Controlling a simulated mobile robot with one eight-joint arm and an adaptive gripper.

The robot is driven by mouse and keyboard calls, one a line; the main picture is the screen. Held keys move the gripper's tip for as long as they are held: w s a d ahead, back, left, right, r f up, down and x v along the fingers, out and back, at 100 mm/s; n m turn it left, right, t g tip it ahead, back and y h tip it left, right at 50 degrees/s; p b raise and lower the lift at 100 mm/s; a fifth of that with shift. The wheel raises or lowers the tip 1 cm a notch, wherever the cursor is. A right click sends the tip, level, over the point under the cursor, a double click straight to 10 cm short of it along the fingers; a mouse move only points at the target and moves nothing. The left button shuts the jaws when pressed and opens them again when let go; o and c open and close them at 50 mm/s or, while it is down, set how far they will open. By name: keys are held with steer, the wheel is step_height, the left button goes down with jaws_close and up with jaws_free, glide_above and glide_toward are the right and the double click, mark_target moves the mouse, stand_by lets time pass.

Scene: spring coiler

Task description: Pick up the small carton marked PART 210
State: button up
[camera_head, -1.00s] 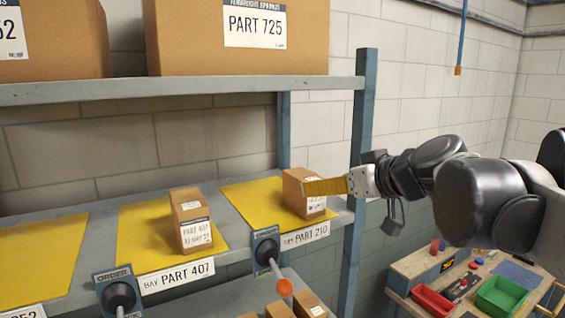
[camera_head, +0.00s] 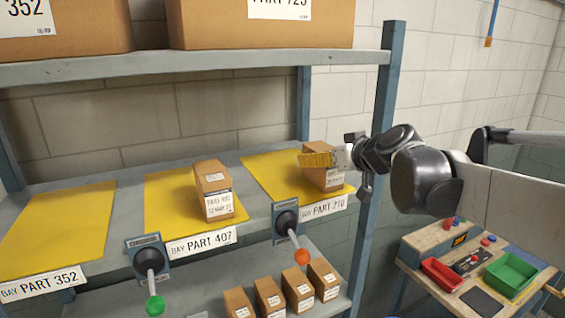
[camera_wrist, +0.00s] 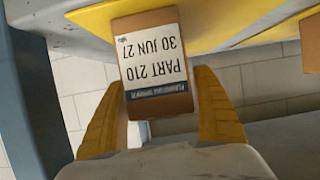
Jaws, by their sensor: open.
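The small brown carton marked PART 210 (camera_head: 325,179) stands on a yellow mat (camera_head: 262,172) in the bay labelled PART 210, at the shelf's right end. In the wrist view, the carton (camera_wrist: 150,20) shows its white label (camera_wrist: 153,62) upside down, reading PART 210, 30 JUN 27. My gripper (camera_head: 318,160) reaches in from the right, its yellow finger covering the carton's upper part in the head view. In the wrist view, my gripper (camera_wrist: 160,80) is open, with one yellow finger on each side of the carton's near end. A small gap shows beside the fingers; contact is not clear.
A similar carton (camera_head: 213,192) stands in the PART 407 bay on the left. A blue shelf post (camera_head: 384,110) rises close to my arm. Levers with orange (camera_head: 302,257) and green (camera_head: 155,305) knobs stick out in front. Several cartons sit on the lower shelf.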

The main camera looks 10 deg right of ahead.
steer(key=shift+s+r, duration=0.1)
steer(key=shift+s, duration=0.2)
steer(key=shift+c, duration=0.8)
steer(key=c, duration=1.3)
